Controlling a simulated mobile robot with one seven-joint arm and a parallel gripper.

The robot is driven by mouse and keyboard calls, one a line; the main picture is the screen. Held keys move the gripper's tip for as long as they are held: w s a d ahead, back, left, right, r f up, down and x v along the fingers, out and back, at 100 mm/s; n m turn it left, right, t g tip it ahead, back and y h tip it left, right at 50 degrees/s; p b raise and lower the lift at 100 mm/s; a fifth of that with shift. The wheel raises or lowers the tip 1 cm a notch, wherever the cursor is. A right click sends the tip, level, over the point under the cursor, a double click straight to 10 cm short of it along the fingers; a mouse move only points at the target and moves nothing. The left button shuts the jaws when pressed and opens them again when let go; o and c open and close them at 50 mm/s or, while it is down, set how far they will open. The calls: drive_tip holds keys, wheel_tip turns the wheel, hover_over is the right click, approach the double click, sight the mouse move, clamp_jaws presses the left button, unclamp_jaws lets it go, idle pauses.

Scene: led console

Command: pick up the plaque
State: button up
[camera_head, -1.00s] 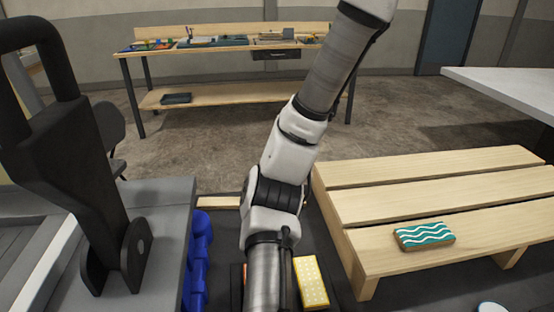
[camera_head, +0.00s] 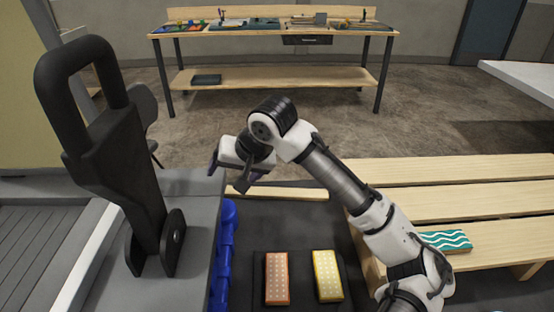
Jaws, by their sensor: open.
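The plaque (camera_head: 448,240), a flat teal block with white wavy lines, lies on the front slat of the wooden bench at the right. My arm covers part of its left side. My gripper (camera_head: 229,178) is open and empty. It is well to the left of the plaque, above the dark floor area near the grey console's right edge, and touches nothing that I can see.
An orange block (camera_head: 277,278) and a yellow block (camera_head: 327,275), both dotted, lie on a dark mat. A black lever (camera_head: 125,160) stands on the grey console at the left, with blue parts (camera_head: 225,245) along its edge. A wooden workbench (camera_head: 270,79) is behind.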

drive_tip(key=s+d+f+m+g+h, duration=0.1)
drive_tip(key=s+d+f+g+h, duration=0.35)
drive_tip(key=s+d+f, duration=0.55)
hover_over(277, 271)
drive_tip(key=shift+h, duration=0.35)
wheel_tip(277, 271, down, 9)
drive_tip(key=shift+w+a+f, duration=0.1)
drive_tip(key=shift+a+f, duration=0.05)
drive_tip(key=shift+f+p, duration=0.65)
drive_tip(key=shift+f, duration=2.35)
drive_tip(key=c, duration=1.1)
drive_tip(key=shift+r, duration=0.1)
